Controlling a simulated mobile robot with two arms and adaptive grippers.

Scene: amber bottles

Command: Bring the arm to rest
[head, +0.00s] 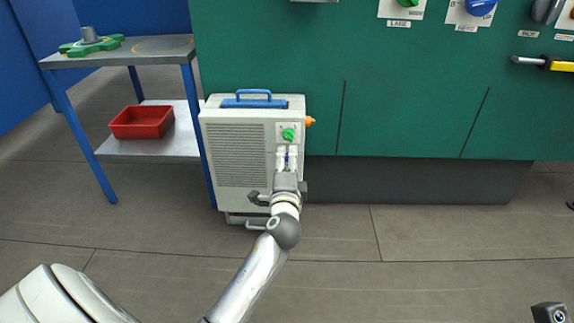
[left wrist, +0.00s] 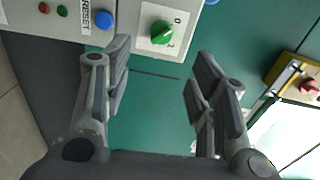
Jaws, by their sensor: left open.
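My left gripper (head: 287,150) shows in the head view in front of the grey cabinet (head: 236,155), its fingers overlapping the cabinet's face just below a green knob (head: 288,134). In the left wrist view the same gripper (left wrist: 158,75) is open, with nothing between its fingers. Beyond the fingertips there is a green knob (left wrist: 161,32) on a white plate marked 0 and 1. I cannot tell whether it is the cabinet's knob. My right gripper cannot be made out.
A blue-legged table (head: 160,47) stands at the left, with a red bin (head: 142,121) on its lower shelf. A green wall panel (head: 400,110) with knobs runs along the back. The floor (head: 430,240) at the right is mostly clear. A blue button (left wrist: 104,19) shows in the wrist view.

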